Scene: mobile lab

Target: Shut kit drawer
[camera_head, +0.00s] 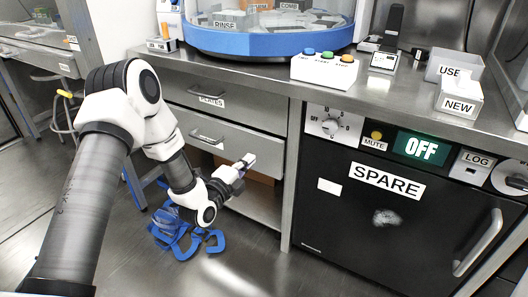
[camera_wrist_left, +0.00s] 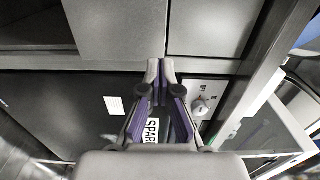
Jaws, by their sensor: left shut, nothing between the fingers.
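Two grey drawers sit under the steel counter in the head view. The upper one (camera_head: 238,103) is labelled PLATES and has a bar handle. The lower drawer (camera_head: 248,139) has a bar handle (camera_head: 207,137); I can read no KIT label on it. How far it stands out from the cabinet is hard to tell. My left gripper (camera_head: 248,161) is shut and empty, at the lower right part of that drawer's front. In the left wrist view my shut fingertips (camera_wrist_left: 160,66) are close to grey panels; contact is unclear. My right gripper is not in view.
A black SPARE cabinet (camera_head: 340,215) with a handle stands right of the drawers. An open shelf (camera_head: 257,208) is below them. Blue straps or frames (camera_head: 180,235) lie on the floor beneath my left arm. A button box (camera_head: 323,71) stands on the counter.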

